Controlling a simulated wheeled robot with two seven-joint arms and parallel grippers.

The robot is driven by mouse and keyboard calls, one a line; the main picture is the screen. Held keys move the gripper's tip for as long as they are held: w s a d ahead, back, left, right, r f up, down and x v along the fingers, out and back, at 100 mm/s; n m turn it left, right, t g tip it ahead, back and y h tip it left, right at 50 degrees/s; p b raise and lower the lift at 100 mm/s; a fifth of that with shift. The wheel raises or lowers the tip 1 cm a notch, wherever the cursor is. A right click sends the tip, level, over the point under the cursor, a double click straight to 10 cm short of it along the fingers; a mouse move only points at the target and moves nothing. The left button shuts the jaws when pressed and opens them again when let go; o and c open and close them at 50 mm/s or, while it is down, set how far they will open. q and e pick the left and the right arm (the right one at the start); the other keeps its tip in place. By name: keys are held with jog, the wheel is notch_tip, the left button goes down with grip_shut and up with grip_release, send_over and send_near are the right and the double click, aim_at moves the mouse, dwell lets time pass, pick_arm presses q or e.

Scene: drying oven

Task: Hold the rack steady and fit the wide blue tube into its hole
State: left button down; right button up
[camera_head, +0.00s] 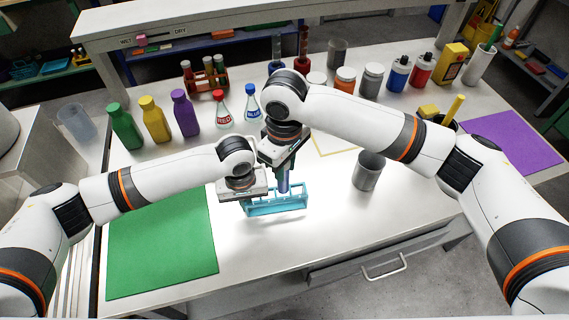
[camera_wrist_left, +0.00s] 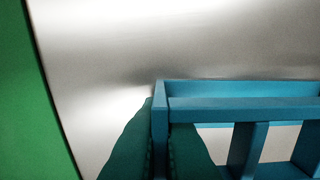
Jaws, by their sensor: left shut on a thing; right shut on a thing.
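The light-blue rack (camera_head: 278,208) stands on the white table in front of my grippers. My left gripper (camera_head: 246,204) is shut on the rack's left end. In the left wrist view its dark green fingers (camera_wrist_left: 160,150) pinch the end wall of the rack (camera_wrist_left: 240,103), one on each side. My right gripper (camera_head: 285,168) is above the rack, pointing down, shut on the blue tube (camera_head: 283,184). The tube is upright at the rack. I cannot tell whether its lower end is inside a hole or just above or behind it.
A green mat (camera_head: 162,245) lies left of the rack, and a grey metal cup (camera_head: 368,171) stands to its right. Coloured bottles (camera_head: 155,120) and a red tube rack (camera_head: 205,75) stand behind. A purple mat (camera_head: 512,140) is far right. The table front is clear.

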aim_at(284, 183)
jog(key=shift+f, duration=3.25)
jog(key=o, duration=1)
notch_tip(284, 183, up, 12)
pick_arm(q)
jog(key=c, duration=1.5)
grip_release()
